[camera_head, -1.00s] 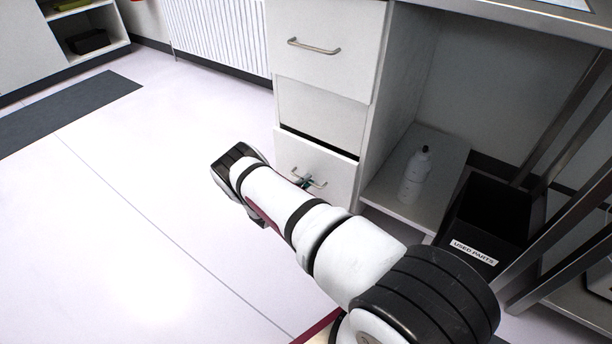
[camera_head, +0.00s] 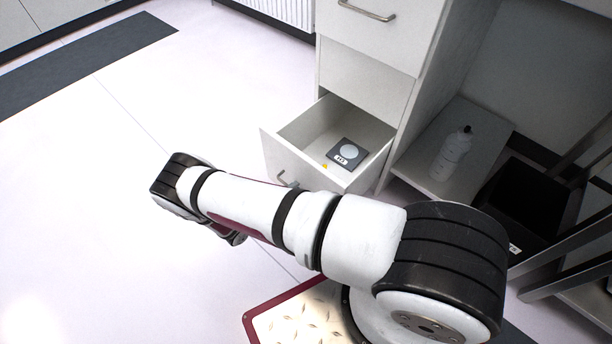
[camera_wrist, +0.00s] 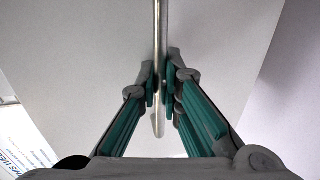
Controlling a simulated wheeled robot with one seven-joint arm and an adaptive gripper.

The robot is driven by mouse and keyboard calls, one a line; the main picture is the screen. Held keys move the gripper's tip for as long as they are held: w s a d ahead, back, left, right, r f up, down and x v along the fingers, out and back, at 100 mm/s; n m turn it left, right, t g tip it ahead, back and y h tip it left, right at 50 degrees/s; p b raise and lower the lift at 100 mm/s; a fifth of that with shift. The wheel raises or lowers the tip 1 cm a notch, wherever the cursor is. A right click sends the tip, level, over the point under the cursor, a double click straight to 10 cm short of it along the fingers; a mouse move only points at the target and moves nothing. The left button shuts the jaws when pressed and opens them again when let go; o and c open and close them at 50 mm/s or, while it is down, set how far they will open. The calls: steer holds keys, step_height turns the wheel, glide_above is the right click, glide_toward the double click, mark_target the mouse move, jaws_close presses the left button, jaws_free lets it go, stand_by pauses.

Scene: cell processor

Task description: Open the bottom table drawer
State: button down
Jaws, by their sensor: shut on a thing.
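The bottom drawer (camera_head: 362,124) is pulled well out of the white cabinet in the head view. Inside lie a dark square item with a pale round disc (camera_head: 348,152) and a small yellow piece (camera_head: 325,166). The drawer's metal handle (camera_head: 286,180) is partly hidden by my arm. In the wrist view, my gripper (camera_wrist: 160,88) is shut on the handle bar (camera_wrist: 160,30), with green-padded fingers on both sides of it. In the head view, my arm hides the fingers.
The drawers above (camera_head: 385,40) are shut. To the right, a white bottle (camera_head: 452,155) stands on the low shelf (camera_head: 420,165) and a black bin (camera_head: 525,215) is beside it. Metal table legs (camera_head: 570,255) are at far right. The floor to the left (camera_head: 80,200) is clear.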

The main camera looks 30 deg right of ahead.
steer(key=shift+f+b+v, duration=0.1)
steer(key=shift+f+v, duration=0.1)
steer(key=shift+v, duration=0.7)
steer(key=shift+f+b+v, duration=0.15)
steer(key=shift+f+v, duration=0.05)
steer(key=shift+v, duration=0.7)
steer(key=shift+f+b+v, duration=0.1)
steer(key=shift+f+v, duration=0.05)
steer(key=shift+v, duration=0.75)
steer(key=shift+a, duration=0.1)
steer(key=c, duration=1.7)
jaws_free()
steer(key=v, duration=1.2)
steer(key=shift+f, duration=0.1)
